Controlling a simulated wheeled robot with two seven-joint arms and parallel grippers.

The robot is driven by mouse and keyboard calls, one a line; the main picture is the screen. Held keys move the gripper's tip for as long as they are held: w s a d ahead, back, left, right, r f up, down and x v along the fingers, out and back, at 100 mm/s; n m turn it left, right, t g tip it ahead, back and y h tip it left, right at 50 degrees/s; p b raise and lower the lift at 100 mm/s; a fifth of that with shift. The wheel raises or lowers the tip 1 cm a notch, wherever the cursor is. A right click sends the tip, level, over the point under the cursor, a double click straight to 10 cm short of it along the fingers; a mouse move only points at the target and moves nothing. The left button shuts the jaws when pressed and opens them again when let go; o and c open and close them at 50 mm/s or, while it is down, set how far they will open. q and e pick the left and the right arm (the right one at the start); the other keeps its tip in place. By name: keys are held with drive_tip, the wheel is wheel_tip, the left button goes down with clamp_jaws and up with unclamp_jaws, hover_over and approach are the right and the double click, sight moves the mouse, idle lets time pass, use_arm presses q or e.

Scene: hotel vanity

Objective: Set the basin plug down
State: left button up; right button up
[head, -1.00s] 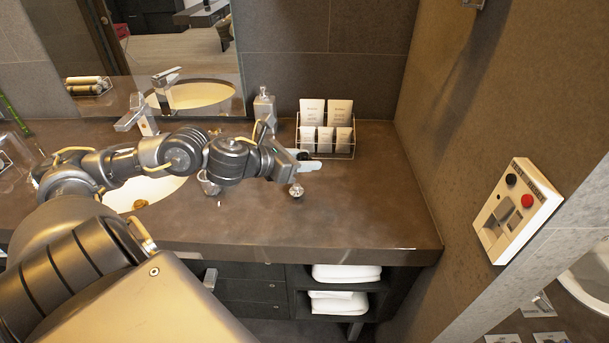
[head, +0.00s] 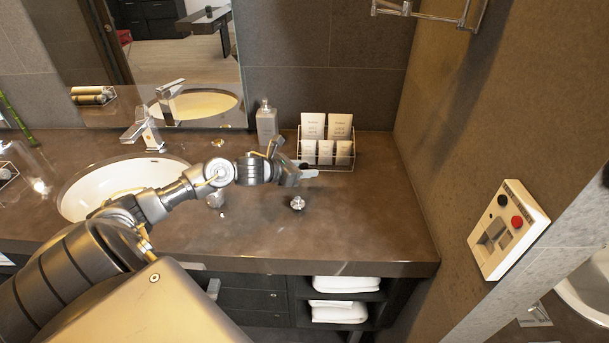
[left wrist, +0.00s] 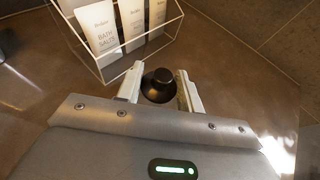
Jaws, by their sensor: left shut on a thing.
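The basin plug is a small dark, round piece with a knob on top. In the left wrist view the plug (left wrist: 158,86) sits between the two pale fingers of my left gripper (left wrist: 161,92), which is shut on it. In the head view my left gripper (head: 308,173) is over the right part of the counter (head: 360,215), just in front of the toiletries rack. The plug shows there only as a small dark spot (head: 304,166). I cannot tell whether its underside touches the counter. My right gripper is in neither view.
A wire rack (head: 340,166) of white tubes stands behind my gripper, with a soap bottle (head: 267,124) to its left. A small chrome piece (head: 297,203) sits on the counter in front. The white basin (head: 85,190) is at left. The counter's right front is clear.

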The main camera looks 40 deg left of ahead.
sight(305, 184)
use_arm(q)
drive_tip(key=shift+w+a+f, duration=0.1)
drive_tip(key=shift+w+f, duration=0.05)
drive_tip(key=shift+f, duration=0.05)
wheel_tip(305, 184, down, 3)
drive_tip(key=shift+r+p, duration=0.1)
drive_tip(key=shift+p, duration=0.8)
drive_tip(key=shift+a+f, duration=0.1)
drive_tip(key=shift+f, duration=0.15)
drive_tip(key=shift+f+b, duration=0.2)
drive_tip(key=shift+b, duration=0.15)
drive_tip(key=o, duration=1)
drive_tip(key=shift+r, duration=0.1)
